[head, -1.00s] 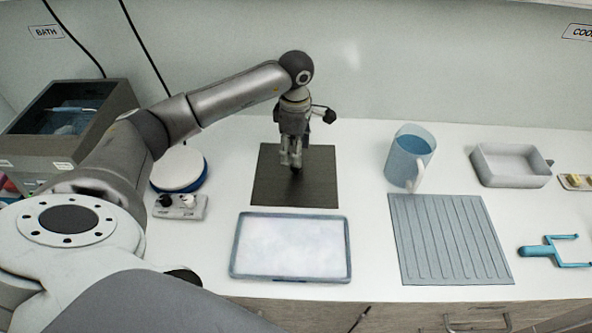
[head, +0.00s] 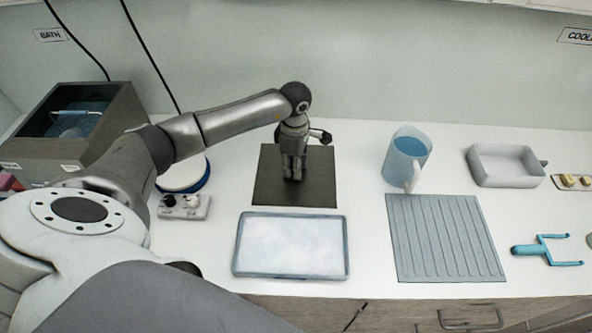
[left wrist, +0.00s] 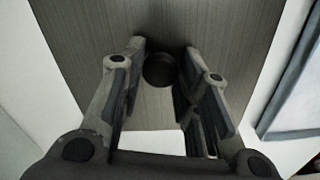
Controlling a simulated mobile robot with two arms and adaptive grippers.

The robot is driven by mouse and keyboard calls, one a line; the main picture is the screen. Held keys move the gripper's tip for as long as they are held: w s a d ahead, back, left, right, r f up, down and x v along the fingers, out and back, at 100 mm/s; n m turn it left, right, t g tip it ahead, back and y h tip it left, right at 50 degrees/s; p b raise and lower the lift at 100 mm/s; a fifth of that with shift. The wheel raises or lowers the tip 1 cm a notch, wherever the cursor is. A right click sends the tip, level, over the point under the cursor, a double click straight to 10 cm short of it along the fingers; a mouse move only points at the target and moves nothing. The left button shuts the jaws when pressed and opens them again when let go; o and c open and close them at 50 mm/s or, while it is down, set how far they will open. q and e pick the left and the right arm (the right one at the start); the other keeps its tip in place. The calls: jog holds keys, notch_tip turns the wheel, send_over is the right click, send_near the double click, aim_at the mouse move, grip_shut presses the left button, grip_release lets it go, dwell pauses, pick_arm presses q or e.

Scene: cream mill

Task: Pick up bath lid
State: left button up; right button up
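The bath lid (head: 265,195) appears to be the dark grey rectangular plate lying flat on the white counter. In the left wrist view the plate (left wrist: 100,30) has a dark round knob (left wrist: 160,70). My left gripper (head: 292,179) points down over the plate's middle. In the left wrist view its two fingers (left wrist: 165,60) are open, one on each side of the knob, with gaps visible. The knob is hidden by the gripper in the head view. The open grey bath (head: 125,105) stands at the back left, with a blue-handled thing inside. My right gripper is not in view.
A blue-rimmed tray (head: 292,276) lies in front of the plate. A control box (head: 184,207) and a white-topped round device (head: 182,172) stand left. A jug (head: 407,158), ribbed mat (head: 445,240), grey pan (head: 506,180) and blue fork-like tool (head: 541,250) are right.

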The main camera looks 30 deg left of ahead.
pick_arm(q)
jog(key=c, duration=0.4)
jog(key=shift+r, duration=0.1)
